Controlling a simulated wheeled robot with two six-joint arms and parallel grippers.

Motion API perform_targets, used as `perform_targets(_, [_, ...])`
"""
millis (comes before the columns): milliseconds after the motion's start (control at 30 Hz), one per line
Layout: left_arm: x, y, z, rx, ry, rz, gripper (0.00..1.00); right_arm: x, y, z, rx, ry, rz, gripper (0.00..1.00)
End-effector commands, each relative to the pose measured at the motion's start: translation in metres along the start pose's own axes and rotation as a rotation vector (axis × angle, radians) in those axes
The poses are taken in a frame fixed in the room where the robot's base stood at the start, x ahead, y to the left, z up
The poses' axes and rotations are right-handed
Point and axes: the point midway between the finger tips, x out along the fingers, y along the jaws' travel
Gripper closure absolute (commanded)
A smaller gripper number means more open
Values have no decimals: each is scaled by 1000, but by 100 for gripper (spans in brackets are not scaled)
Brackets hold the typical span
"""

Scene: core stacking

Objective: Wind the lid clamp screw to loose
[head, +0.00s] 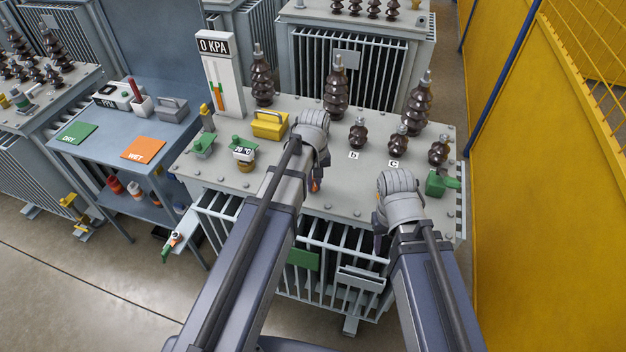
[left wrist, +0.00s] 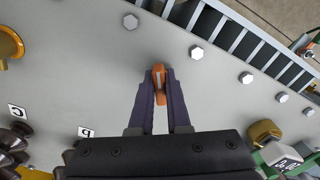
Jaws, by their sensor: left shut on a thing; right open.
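My left gripper (head: 316,184) reaches down over the front part of the grey transformer lid (head: 345,181). In the left wrist view its dark fingers (left wrist: 158,74) are shut on a small orange piece (left wrist: 158,88) with a pale middle, above the lid (left wrist: 90,58). It looks like the handle of the lid clamp screw; its lower part and any thread are hidden. My right gripper (head: 378,248) is open and points down near the lid's front edge, apart from the left one. Its fingertips are partly hidden by its own wrist.
Several dark bushings (head: 337,92) stand along the back and right of the lid. A yellow handled block (head: 269,124), a 20 °C gauge (head: 243,155) and green valves (head: 204,146) stand at its left. A 0 KPA gauge (head: 222,80) rises behind. A blue side table (head: 98,152) stands left.

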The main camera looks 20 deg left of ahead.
Motion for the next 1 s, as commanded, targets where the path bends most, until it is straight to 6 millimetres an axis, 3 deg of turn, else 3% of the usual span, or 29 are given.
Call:
perform_targets(267, [0, 0, 0, -16, 0, 0, 100, 0, 0, 0, 0, 0, 0, 55])
perform_targets(633, [0, 0, 0, -393, 0, 0, 100, 0, 0, 0, 0, 0, 0, 55])
perform_targets(1000, [0, 0, 0, -430, 0, 0, 100, 0, 0, 0, 0, 0, 0, 55])
